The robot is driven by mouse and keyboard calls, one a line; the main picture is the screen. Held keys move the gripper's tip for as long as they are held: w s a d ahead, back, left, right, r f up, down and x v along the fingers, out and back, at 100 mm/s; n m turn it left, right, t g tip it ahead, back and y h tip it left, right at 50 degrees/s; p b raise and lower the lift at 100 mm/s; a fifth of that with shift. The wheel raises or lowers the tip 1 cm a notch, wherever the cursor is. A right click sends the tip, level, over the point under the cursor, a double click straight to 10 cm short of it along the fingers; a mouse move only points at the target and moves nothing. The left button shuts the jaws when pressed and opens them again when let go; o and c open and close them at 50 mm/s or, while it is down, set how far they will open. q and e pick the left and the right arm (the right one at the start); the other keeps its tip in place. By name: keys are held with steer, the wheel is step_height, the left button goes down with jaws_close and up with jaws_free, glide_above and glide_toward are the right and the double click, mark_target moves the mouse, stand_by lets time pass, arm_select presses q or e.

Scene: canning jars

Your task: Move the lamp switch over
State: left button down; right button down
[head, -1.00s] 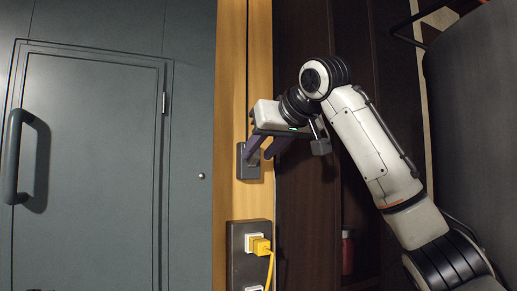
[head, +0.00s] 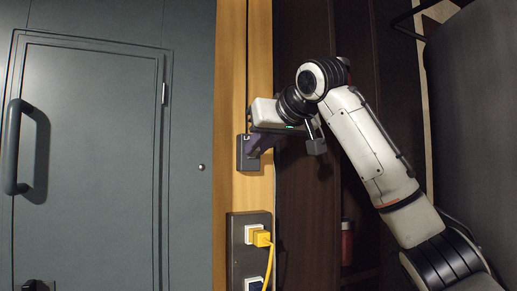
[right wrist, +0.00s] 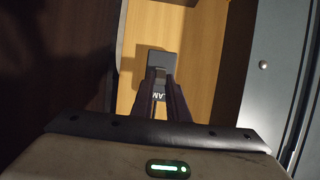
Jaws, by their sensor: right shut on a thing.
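The lamp switch (head: 243,166) is a small dark plate on the upright wooden post. It also shows in the right wrist view (right wrist: 158,60), with light letters reading "LAM" partly visible between my fingers. My right gripper (head: 248,152) reaches it from the right, and its fingers are at the plate. In the right wrist view the right gripper's fingers (right wrist: 158,88) are close together, shut on the switch's lever. The lever itself is hidden between the fingers, so its position cannot be told. My left gripper is not in view.
Below the switch, a dark socket panel (head: 236,274) holds a yellow plug (head: 262,239) with a hanging cord. A grey door (head: 90,130) with a long handle (head: 15,150) is at the left. A red bottle (head: 347,245) stands in the dark shelving at the right.

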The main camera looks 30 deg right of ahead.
mark_target(254, 156)
steer(key=t+b, duration=0.1)
steer(key=b, duration=0.1)
steer(key=f+t+b, duration=0.1)
steer(key=b, duration=0.2)
steer(key=f+t+b, duration=0.1)
steer(key=b, duration=0.1)
steer(key=shift+s+f+t+b, duration=0.25)
steer(key=shift+t+b, duration=0.05)
steer(key=t+b, duration=0.1)
steer(key=b, duration=0.2)
steer(key=shift+f+t, duration=0.35)
steer(key=shift+t, duration=0.05)
steer(key=shift+f+t+b, duration=0.25)
steer(key=shift+t+b, duration=0.65)
steer(key=shift+b, duration=0.3)
steer(key=shift+f+t+b, duration=0.1)
steer(key=shift+t+b, duration=0.3)
steer(key=shift+b, duration=0.05)
steer(key=shift+w+f+t+b, duration=0.15)
steer(key=shift+f+t+b, duration=0.1)
steer(key=shift+t+b, duration=0.7)
steer(key=shift+w+t+h+b, duration=0.1)
steer(key=shift+t+h+b, duration=0.2)
steer(key=shift+t, duration=0.65)
